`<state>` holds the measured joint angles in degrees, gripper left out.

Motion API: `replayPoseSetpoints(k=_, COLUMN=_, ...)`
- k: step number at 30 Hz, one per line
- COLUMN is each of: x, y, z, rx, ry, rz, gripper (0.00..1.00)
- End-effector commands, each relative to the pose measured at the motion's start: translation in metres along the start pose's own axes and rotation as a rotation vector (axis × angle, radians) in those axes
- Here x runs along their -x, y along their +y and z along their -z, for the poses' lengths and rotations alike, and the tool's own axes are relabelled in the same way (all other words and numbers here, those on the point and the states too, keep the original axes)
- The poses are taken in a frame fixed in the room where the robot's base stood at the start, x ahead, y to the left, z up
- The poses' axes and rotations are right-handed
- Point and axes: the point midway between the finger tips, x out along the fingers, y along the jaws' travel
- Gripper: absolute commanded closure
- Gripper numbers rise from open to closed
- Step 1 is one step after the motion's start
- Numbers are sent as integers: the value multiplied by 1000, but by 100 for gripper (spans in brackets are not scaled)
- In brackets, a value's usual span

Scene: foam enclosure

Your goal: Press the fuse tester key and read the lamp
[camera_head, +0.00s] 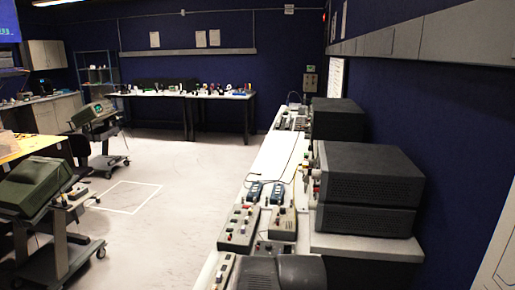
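My gripper is not in view. A long white bench (272,158) runs along the right wall. On its near part lie a grey box with knobs and buttons (239,229) and a smaller grey box (283,222) to its right. Two dark handheld devices (266,190) lie just behind them. I cannot tell which of these, if any, is the fuse tester. No key or lamp of it can be made out at this size.
Stacked dark grey cabinets (370,178) stand on the bench's right, with another cabinet (338,119) farther back. Wheeled carts carry green instruments (35,183) at left. A table with bottles (188,94) stands at the back. The floor (165,210) between is clear.

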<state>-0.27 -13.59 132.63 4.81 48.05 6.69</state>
Motion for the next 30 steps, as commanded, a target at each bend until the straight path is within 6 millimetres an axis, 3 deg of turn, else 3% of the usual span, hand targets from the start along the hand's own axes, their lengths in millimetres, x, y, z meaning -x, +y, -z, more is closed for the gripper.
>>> replayPoseSetpoints(k=1, x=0, y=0, z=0, rx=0, ry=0, rz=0, gripper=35)
replayPoseSetpoints(k=11, x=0, y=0, z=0, rx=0, ry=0, rz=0, gripper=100)
replayPoseSetpoints(k=30, x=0, y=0, z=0, rx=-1, ry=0, rz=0, gripper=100)
